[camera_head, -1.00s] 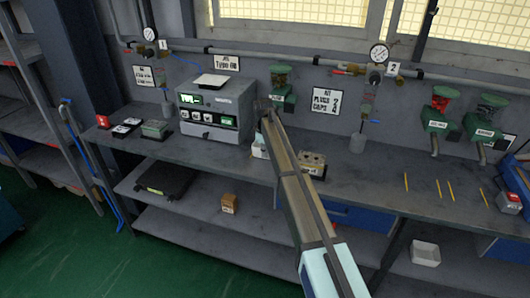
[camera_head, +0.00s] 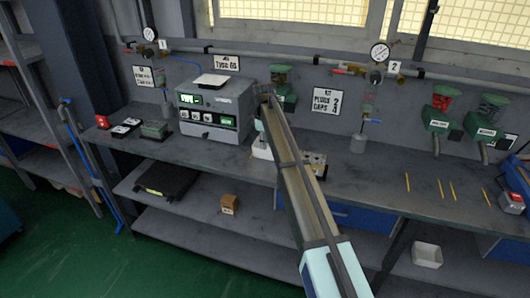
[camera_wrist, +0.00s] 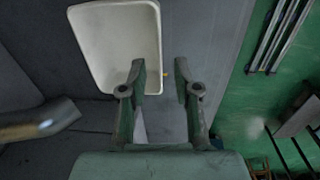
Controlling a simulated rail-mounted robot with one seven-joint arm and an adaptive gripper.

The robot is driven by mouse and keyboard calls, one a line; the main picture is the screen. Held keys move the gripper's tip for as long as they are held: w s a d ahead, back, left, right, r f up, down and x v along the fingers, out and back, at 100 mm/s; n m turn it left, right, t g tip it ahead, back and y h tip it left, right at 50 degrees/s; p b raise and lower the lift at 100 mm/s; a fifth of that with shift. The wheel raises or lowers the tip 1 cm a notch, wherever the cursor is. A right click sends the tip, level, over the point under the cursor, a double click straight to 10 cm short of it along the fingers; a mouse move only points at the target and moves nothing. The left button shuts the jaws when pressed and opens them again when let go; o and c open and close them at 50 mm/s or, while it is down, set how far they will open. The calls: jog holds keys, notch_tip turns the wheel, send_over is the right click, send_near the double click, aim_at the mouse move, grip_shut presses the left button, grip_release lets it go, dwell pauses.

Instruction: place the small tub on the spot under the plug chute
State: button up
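A small white tub (camera_wrist: 115,45) fills the upper left of the wrist view, and its inside looks empty. My gripper (camera_wrist: 161,68) is open there, with one finger over the tub's inside and the other beyond its right wall. A gap shows between the fingertips, and I see no clear grip. In the head view a white tub (camera_head: 262,150) stands on the bench below my arm's end. My arm hides part of it and the fingers. Green hoppers with chutes (camera_head: 439,118) stand along the wall; one (camera_head: 281,78) is behind my arm. I cannot tell which is the plug chute.
A grey instrument box (camera_head: 215,105) stands left of my arm. Yellow sticks (camera_head: 440,188) lie farther right. Another white tub (camera_head: 427,255) is on the lower shelf. A tan-ended tube (camera_wrist: 40,125) is left of my gripper.

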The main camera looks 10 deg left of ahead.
notch_tip(320, 180, up, 6)
jog(key=b, duration=0.1)
jog(key=shift+s, duration=0.25)
